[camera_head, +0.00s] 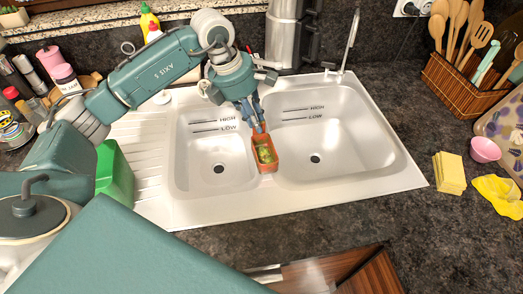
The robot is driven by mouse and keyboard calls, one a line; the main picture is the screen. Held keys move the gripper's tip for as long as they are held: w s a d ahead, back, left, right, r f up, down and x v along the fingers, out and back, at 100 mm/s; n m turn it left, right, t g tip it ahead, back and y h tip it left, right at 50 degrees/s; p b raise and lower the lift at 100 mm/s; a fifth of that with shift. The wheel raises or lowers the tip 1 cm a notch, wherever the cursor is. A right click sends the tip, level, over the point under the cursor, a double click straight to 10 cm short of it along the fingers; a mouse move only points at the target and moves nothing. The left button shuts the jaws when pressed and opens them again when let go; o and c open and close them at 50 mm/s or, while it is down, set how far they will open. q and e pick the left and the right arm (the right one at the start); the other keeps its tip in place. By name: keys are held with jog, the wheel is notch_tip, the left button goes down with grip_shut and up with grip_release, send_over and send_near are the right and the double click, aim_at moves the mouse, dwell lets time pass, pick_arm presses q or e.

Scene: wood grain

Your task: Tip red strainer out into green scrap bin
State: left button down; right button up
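The red strainer (266,164) is a small orange-red tub with green and pale scraps inside. It is over the divider between the two sink basins; I cannot tell whether it rests there or hangs just above. My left gripper (258,128) points down at its far end, with the fingertips at the far rim. The fingers look close together, but whether they are closed on the rim is too small to tell. The green scrap bin (117,178) stands at the left on the drainboard, partly hidden by my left arm. My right gripper is not in view.
The white double sink (330,192) has a tall tap (350,45) behind it. A steel pot or kettle (284,35) stands at the back. A utensil basket (465,75), yellow sponges (449,174) and a pink bowl (485,150) are on the right. The front counter is mostly clear.

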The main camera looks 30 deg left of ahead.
pick_arm(q)
jog(key=shift+r, duration=0.1)
jog(key=shift+r+p, duration=0.35)
jog(key=shift+r, duration=0.55)
jog(key=shift+p, duration=0.3)
jog(key=shift+r+p, duration=0.7)
jog(key=shift+r, duration=0.55)
jog(key=shift+r+p, duration=0.8)
jog(key=shift+r, duration=0.45)
